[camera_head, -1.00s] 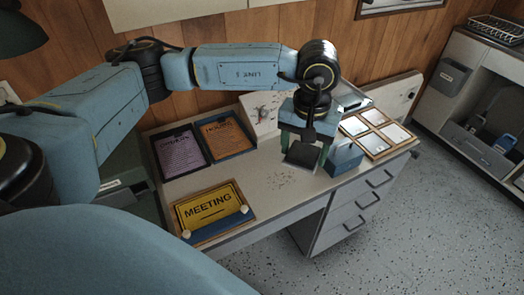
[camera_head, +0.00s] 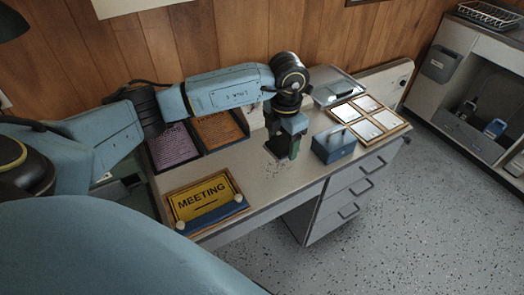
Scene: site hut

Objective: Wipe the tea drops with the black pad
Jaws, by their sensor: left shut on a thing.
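My left gripper (camera_head: 284,150) points down over the middle of the desk. It is shut on the black pad (camera_head: 272,153), which is low at the desk top; I cannot tell whether it touches. The tea drops (camera_head: 274,168) show as small dark specks on the pale desk top (camera_head: 240,170), just in front of the pad. Some may be hidden under the pad and gripper. My right gripper is not in view.
A blue box with a handle (camera_head: 334,145) stands right of the gripper. A framed panel of pale cards (camera_head: 368,119) lies farther right. A yellow MEETING sign (camera_head: 203,197) lies at the front left. Purple (camera_head: 174,147) and orange (camera_head: 218,130) sheets in trays are behind.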

